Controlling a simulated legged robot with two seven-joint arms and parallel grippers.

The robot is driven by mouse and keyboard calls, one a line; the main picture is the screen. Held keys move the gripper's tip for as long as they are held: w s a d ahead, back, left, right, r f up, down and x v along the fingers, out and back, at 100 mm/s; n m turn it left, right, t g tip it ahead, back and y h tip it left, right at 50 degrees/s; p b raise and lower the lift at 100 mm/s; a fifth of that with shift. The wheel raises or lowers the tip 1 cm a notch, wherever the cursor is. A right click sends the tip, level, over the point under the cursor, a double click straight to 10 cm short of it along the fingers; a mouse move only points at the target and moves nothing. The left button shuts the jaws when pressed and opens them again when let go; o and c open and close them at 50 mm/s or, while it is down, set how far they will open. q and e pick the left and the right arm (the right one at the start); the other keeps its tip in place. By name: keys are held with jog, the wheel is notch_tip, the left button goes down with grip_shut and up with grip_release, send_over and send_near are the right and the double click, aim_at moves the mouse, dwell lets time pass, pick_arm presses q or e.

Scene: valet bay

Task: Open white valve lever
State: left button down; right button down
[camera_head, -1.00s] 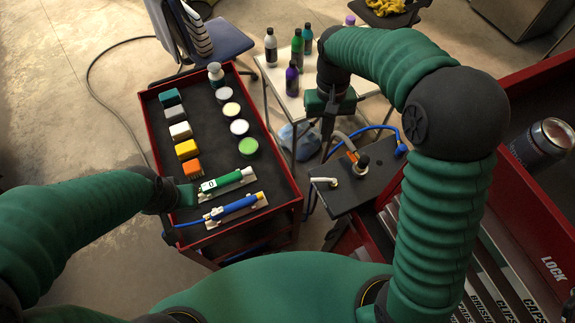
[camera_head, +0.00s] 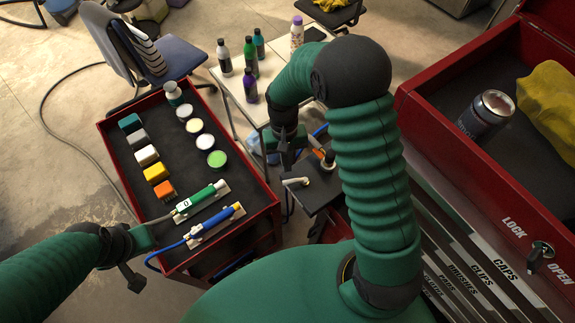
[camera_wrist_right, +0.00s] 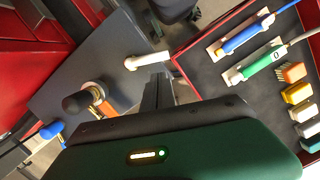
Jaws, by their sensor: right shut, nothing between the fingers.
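The white valve lever (camera_head: 297,181) sits on a small dark panel (camera_head: 318,193) right of the red cart. In the right wrist view the white lever (camera_wrist_right: 146,61) points sideways, just beyond my fingertips. My right gripper (camera_head: 285,165) is shut and empty, close to the white lever; whether it touches the lever I cannot tell. Its fingers also show in the right wrist view (camera_wrist_right: 158,88). My left gripper (camera_head: 150,234) is at the near left edge of the cart; its fingers are unclear.
An orange lever with a black knob (camera_head: 328,158) and a blue lever (camera_wrist_right: 52,131) share the panel. The red cart (camera_head: 112,150) holds brushes, jars and a green and a blue tool. A red tool chest (camera_head: 440,135) stands at right.

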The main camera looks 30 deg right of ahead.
aim_at(288, 182)
jog(key=shift+s+a+f, duration=0.1)
jog(key=shift+s+f, duration=0.4)
jog(key=shift+s, duration=0.3)
jog(key=n, duration=0.1)
jog(key=s+n+p, duration=0.1)
jog(key=shift+a+r+n+h, duration=0.1)
jog(key=shift+a+n+h, duration=0.2)
jog(key=shift+a+n, duration=0.1)
jog(key=shift+s+a+n, duration=0.2)
jog(key=shift+s+n, duration=0.25)
jog(key=shift+n, duration=0.75)
